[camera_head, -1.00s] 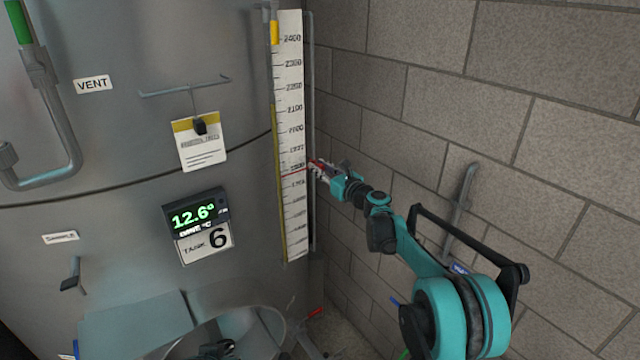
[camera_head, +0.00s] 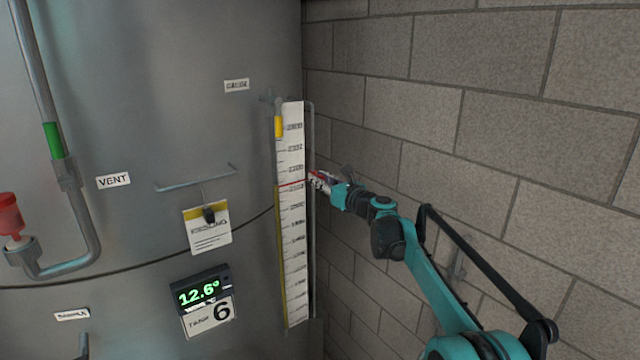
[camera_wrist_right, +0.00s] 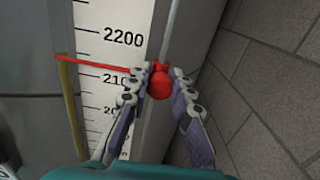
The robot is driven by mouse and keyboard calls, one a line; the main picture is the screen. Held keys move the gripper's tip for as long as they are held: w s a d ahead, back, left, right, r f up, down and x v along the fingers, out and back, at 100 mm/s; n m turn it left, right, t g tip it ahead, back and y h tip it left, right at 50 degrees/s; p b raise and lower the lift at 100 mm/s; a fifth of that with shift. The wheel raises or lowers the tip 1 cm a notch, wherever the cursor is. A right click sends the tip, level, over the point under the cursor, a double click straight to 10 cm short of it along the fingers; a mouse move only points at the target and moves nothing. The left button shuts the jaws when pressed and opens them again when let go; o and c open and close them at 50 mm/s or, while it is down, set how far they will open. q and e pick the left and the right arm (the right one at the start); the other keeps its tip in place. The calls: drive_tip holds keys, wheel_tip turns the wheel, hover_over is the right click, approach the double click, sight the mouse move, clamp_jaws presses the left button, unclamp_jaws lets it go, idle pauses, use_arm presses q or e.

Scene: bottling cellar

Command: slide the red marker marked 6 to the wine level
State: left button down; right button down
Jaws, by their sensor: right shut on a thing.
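The red marker (camera_wrist_right: 159,86) sits on the thin rod beside the white scale, and its red pointer reaches left across the scale, a little below the 2200 mark. In the head view the pointer (camera_head: 292,183) is a thin red line. The pointer's tip is about level with the top of the yellow wine column (camera_wrist_right: 69,95), which also shows left of the scale in the head view (camera_head: 282,250). My right gripper (camera_head: 318,180) is shut on the marker, one finger on each side. No 6 is readable on the marker. My left gripper is out of view.
The white scale (camera_head: 292,220) stands on the grey tank (camera_head: 130,100), close to the block wall (camera_head: 500,130) on the right. A hanging card (camera_head: 208,238), a display (camera_head: 198,292) and a pipe with a green section (camera_head: 53,140) are to the left.

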drive_tip(key=c, duration=1.3)
unclamp_jaws()
drive_tip(key=shift+c, duration=0.2)
drive_tip(key=shift+d, duration=0.1)
drive_tip(key=v, duration=1.2)
